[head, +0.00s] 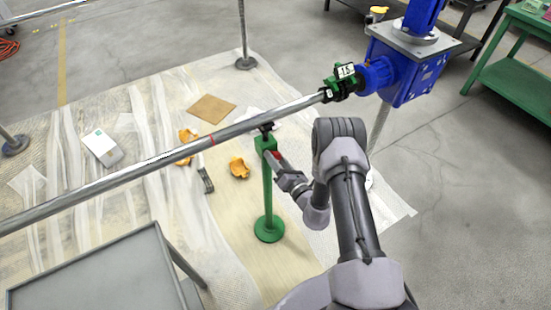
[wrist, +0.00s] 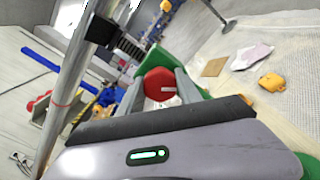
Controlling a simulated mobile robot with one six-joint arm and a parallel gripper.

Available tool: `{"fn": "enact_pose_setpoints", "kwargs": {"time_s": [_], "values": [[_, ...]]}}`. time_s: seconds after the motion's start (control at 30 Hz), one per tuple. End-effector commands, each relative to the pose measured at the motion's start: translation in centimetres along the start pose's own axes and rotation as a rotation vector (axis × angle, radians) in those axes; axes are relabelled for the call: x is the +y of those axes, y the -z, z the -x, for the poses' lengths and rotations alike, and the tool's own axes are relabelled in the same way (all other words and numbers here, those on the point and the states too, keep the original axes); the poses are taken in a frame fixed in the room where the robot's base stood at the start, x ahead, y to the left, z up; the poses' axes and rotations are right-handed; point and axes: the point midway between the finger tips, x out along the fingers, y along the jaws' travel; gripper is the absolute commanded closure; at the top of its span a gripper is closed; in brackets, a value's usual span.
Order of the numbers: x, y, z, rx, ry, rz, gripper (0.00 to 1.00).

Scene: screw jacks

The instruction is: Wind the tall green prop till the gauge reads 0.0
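The tall green prop (head: 268,190) stands upright on a round base, its black saddle (head: 265,127) under the long grey pipe (head: 170,158). The saddle also shows at the pipe in the wrist view (wrist: 131,46); I cannot tell if they touch. The gauge (head: 346,71) is a small white display on the green clamp near the pipe's right end; it looks like 1.5, but the digits are small. My gripper (head: 277,156) is at the prop's head from the right. In the wrist view its fingers (wrist: 160,88) lie on both sides of the red knob (wrist: 159,84), with no clear gap.
A blue machine (head: 405,68) stands at the pipe's right end. A grey table (head: 95,275) is at the front left, a green bench (head: 515,80) at the right. Orange pieces (head: 239,167), a brown sheet (head: 211,108) and a dark bracket (head: 206,180) lie on the floor sheeting.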

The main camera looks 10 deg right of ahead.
Motion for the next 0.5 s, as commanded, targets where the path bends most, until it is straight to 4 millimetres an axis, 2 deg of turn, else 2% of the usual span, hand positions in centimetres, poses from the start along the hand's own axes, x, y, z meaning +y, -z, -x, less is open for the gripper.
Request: {"fn": "enact_pose_setpoints", "kwargs": {"time_s": [0.27, 0.5], "values": [[0.00, 0.03, 0.02, 0.001, 0.000, -0.032, 0.99], [-0.01, 0.04, 0.03, 0.001, 0.000, -0.169, 0.99]]}}
